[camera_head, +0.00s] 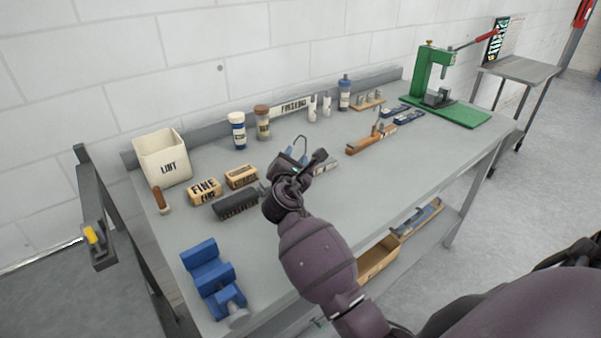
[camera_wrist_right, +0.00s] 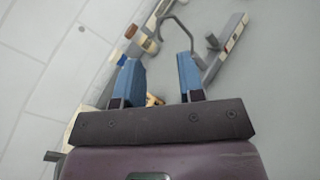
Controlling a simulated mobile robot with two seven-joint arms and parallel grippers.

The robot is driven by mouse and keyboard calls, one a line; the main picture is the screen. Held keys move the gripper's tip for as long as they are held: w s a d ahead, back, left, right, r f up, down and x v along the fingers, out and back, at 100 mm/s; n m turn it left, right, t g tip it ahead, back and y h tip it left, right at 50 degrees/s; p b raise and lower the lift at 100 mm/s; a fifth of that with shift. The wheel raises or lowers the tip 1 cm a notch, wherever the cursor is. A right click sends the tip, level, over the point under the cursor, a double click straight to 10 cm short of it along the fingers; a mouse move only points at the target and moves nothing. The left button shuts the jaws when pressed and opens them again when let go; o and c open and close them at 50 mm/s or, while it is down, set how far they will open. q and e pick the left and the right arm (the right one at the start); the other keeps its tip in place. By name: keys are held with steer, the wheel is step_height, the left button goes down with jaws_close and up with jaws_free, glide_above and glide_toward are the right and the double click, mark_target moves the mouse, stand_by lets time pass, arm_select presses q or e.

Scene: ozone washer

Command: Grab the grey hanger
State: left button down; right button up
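The grey hanger shows as a thin curved hook (camera_head: 300,139) on the workbench, just beyond my right gripper in the head view. In the right wrist view the hook (camera_wrist_right: 178,17) curves at the top, ahead of the fingertips, its right end close to the right finger. My right gripper (camera_wrist_right: 158,66) is open, with two blue fingers apart and nothing held between them. In the head view the right gripper (camera_head: 296,155) is low over the middle of the bench, and it hides the hanger's lower part. My left gripper is not in view.
The grey workbench (camera_head: 270,215) holds a blue vise (camera_head: 213,279), a LINT bin (camera_head: 162,158), a FINE block (camera_head: 204,191) and a dark brush (camera_head: 237,202) left of the gripper. Bottles stand behind. A wooden-handled tool (camera_head: 371,137) and green press (camera_head: 432,75) are right. The bench's front right is clear.

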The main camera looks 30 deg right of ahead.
steer(key=x, duration=0.9)
steer(key=shift+w, duration=0.2)
steer(key=shift+a, duration=0.15)
steer(key=shift+c, duration=0.5)
jaws_close()
